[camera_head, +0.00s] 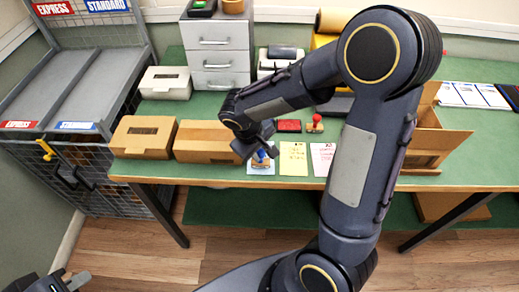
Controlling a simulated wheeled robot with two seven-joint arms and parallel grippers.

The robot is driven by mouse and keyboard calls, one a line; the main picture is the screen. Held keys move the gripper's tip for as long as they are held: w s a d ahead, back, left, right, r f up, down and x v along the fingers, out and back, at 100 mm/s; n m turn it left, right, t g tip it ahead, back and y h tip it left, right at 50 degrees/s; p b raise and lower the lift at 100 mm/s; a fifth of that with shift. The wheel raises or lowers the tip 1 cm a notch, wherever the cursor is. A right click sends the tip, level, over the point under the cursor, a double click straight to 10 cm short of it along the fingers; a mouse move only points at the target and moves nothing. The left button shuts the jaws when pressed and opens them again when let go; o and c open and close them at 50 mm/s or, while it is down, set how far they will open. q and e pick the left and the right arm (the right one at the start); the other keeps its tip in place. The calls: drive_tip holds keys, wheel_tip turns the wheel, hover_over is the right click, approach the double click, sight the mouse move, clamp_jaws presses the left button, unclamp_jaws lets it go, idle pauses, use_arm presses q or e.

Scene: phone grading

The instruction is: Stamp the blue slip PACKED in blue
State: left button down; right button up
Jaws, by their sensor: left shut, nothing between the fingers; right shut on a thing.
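The blue slip (258,171) lies near the front edge of the green table, left of a yellow slip (293,159) and a pink slip (322,159). My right gripper (260,152) is over the blue slip, shut on a blue stamp (262,158). I cannot tell whether the stamp touches the slip, and any mark beneath it is hidden. A red ink pad (289,126) and a red-handled stamp (315,124) are behind the slips. No blue ink pad is visible. My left gripper (77,281) is shut and empty at the bottom left, away from the table.
Two cardboard boxes (143,138) (205,142) stand left of the slips. A white box (166,83) and a grey drawer unit (217,45) are behind. An open carton (436,140) is at right. The wire rack (75,75) labelled EXPRESS and STANDARD stands at left.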

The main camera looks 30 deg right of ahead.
drive_tip(key=shift+s+f+b, duration=0.1)
drive_tip(key=shift+f+b, duration=0.55)
drive_tip(key=shift+b, duration=0.1)
idle(1.8)
drive_tip(key=shift+r, duration=0.1)
drive_tip(key=shift+r+p, duration=2.6)
drive_tip(key=shift+r, duration=0.9)
